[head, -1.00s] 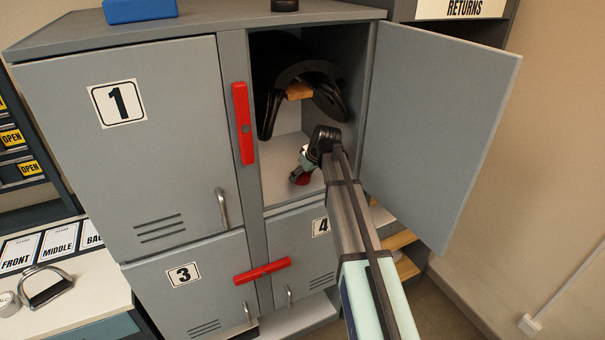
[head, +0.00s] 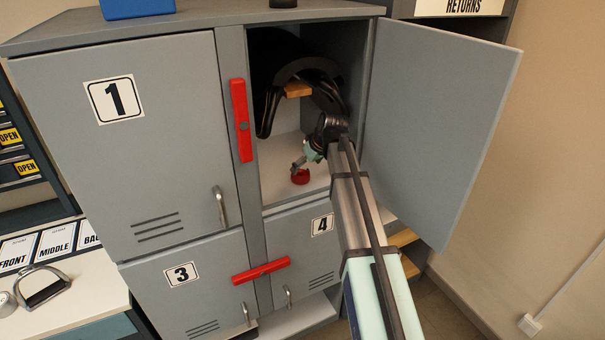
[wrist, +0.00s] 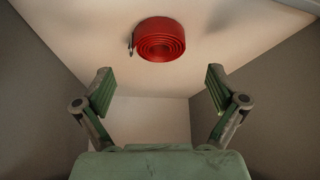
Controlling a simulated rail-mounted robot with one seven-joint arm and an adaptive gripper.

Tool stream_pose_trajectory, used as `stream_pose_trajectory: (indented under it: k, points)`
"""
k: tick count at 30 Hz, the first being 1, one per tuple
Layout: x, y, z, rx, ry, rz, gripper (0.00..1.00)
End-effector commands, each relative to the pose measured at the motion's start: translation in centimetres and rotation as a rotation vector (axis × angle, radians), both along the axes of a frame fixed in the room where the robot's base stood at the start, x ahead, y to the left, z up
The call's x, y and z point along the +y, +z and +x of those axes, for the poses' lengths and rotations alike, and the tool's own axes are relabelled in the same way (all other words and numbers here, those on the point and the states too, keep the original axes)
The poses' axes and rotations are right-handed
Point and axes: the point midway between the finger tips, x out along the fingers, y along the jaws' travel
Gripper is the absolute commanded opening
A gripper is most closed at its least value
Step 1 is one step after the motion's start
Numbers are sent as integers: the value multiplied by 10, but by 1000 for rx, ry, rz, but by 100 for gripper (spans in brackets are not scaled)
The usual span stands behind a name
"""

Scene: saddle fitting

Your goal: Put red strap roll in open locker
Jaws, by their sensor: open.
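The red strap roll (head: 300,176) rests on the floor of the open locker (head: 283,187), near its front edge. The roll also shows in the wrist view (wrist: 160,40), coiled with a small dark buckle at its side. My gripper (head: 299,164) is inside the open locker, just above and behind the roll in the head view. In the wrist view my gripper (wrist: 158,90) has its two green fingers spread wide with nothing between them, and the roll lies apart from them.
A dark saddle (head: 305,85) hangs at the back of the same locker. The open door (head: 440,120) stands to the right of my arm. Closed lockers with red bars (head: 241,120) are left and below. A stirrup (head: 43,287) lies on the counter.

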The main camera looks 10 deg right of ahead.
Motion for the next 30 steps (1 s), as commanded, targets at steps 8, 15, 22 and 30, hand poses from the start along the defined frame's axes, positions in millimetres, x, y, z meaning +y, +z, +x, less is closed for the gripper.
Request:
stream_pose_trajectory:
  k: [8, 15, 22, 30]
  points:
    - [-12, 41, -21, -1, 0, 0, 96]
    - [-17, 59, -30, 0, -1, 0, 96]
    - [-17, 61, -31, 1, -1, 0, 96]
    - [-17, 61, -31, 1, 0, 0, 96]
